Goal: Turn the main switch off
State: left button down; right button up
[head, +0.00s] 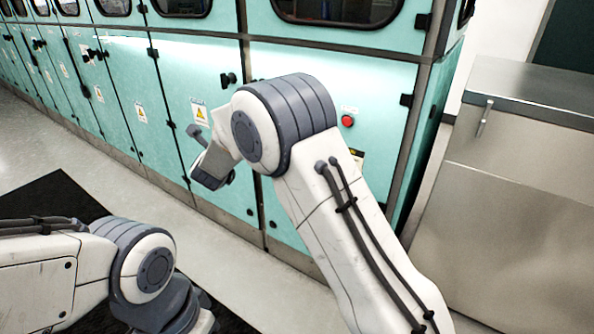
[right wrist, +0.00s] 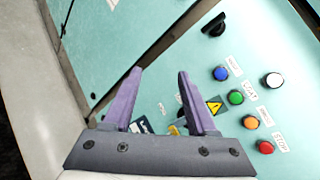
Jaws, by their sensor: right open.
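The teal cabinet front (head: 375,80) stands across the head view. My right arm covers part of it. In the right wrist view my right gripper (right wrist: 160,72) is open and empty, its two fingers pointing at the teal panel. A black knob (right wrist: 213,25) is on the panel at the top right. I cannot tell which of these is the main switch. My left arm enters the head view at lower left; its gripper is not visible.
Blue (right wrist: 221,73), green (right wrist: 236,98), orange (right wrist: 251,122), red (right wrist: 265,147) and white (right wrist: 274,80) buttons sit right of the gripper. A red button (head: 347,121) shows in the head view. A steel counter (head: 525,150) stands at right. Pale floor (head: 185,225) is clear.

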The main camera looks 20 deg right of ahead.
jog(key=d+f+m+g+h+b, duration=0.4)
jog(key=d+f+m+h, duration=0.65)
jog(key=d+m, duration=0.4)
jog(key=shift+m+y, duration=0.25)
jog(key=b+x, duration=0.1)
jog(key=x, duration=0.8)
jog(key=shift+w+a+r, duration=0.1)
jog(key=shift+w+r, duration=0.05)
pick_arm(q)
notch_tip(320, 180, down, 7)
jog(key=shift+f, duration=0.2)
pick_arm(e)
grip_shut()
